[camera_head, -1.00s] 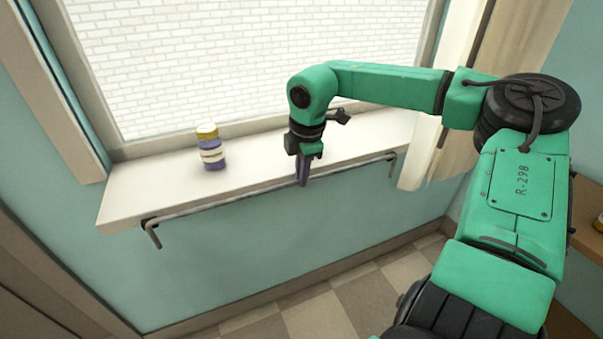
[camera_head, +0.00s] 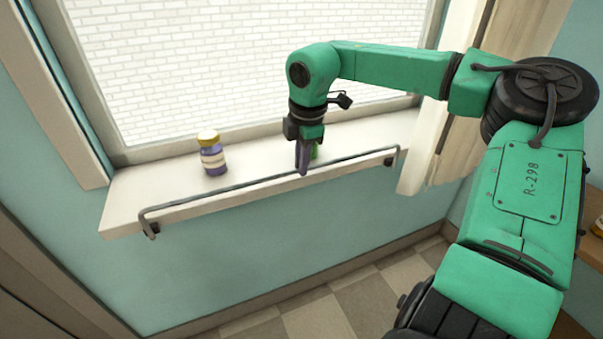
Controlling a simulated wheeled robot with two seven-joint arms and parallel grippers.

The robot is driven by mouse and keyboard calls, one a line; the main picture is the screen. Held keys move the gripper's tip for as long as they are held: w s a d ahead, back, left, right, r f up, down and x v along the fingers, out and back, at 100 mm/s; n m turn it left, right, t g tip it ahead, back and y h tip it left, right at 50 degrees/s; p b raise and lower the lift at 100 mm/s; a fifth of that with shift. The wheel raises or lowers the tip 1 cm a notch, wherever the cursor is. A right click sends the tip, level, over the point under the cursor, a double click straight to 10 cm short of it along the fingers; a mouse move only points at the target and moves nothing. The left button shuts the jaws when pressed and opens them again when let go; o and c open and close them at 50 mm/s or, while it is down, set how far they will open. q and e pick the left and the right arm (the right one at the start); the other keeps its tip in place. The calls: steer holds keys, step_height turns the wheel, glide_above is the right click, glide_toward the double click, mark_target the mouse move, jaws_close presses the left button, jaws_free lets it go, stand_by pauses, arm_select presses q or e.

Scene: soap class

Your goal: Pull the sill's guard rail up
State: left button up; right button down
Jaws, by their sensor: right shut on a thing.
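The guard rail (camera_head: 222,191) is a thin grey metal bar along the front of the white window sill (camera_head: 122,207). Its bent ends meet dark brackets under the sill's front edge, at left and right. The bar now stands a little above the sill's front edge, its left end bent upward from the bracket. My right gripper (camera_head: 303,168) points down and is shut on the rail, right of its middle. The fingers hide that short stretch of bar. My left gripper is not in view.
A jar (camera_head: 212,154) with a yellow lid and purple body stands on the sill, left of my gripper and behind the rail. A window (camera_head: 240,60) rises behind the sill. A cream curtain (camera_head: 440,140) hangs at the sill's right end.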

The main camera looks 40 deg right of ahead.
steer(key=shift+r, duration=0.7)
steer(key=shift+w+r, duration=0.1)
steer(key=shift+w, duration=0.05)
steer(key=c, duration=1.2)
jaws_free()
steer(key=shift+o, duration=0.2)
steer(key=shift+r, duration=0.4)
steer(key=s+r, duration=0.3)
steer(key=r, duration=1)
steer(key=shift+a+r, duration=0.25)
steer(key=shift+a, duration=0.2)
